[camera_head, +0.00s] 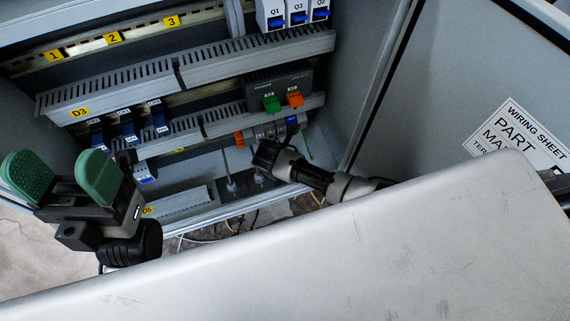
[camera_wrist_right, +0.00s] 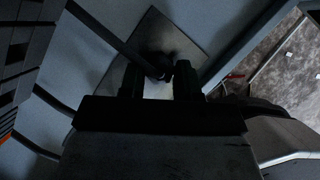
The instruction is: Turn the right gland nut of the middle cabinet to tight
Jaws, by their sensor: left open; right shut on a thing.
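My left gripper (camera_head: 63,178), with two green finger pads, is open and empty at the left, in front of the cabinet. My right arm reaches into the bottom of the cabinet, and its dark gripper (camera_head: 266,158) is near the gland plate; its fingertips are hidden there. In the right wrist view the two fingers (camera_wrist_right: 159,78) close around a dark, shadowed gland nut (camera_wrist_right: 163,68) where a black cable (camera_wrist_right: 112,38) ends. The nut's markings cannot be seen. Another gland with a grey cable (camera_head: 228,170) stands left of the right gripper in the head view.
Wire ducts (camera_head: 110,88) and rows of breakers (camera_head: 129,128) fill the cabinet back. Green and orange plugs (camera_head: 283,101) sit just above my right gripper. The open door with a wiring sheet (camera_head: 515,133) is at the right. Loose wires (camera_head: 205,238) hang below.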

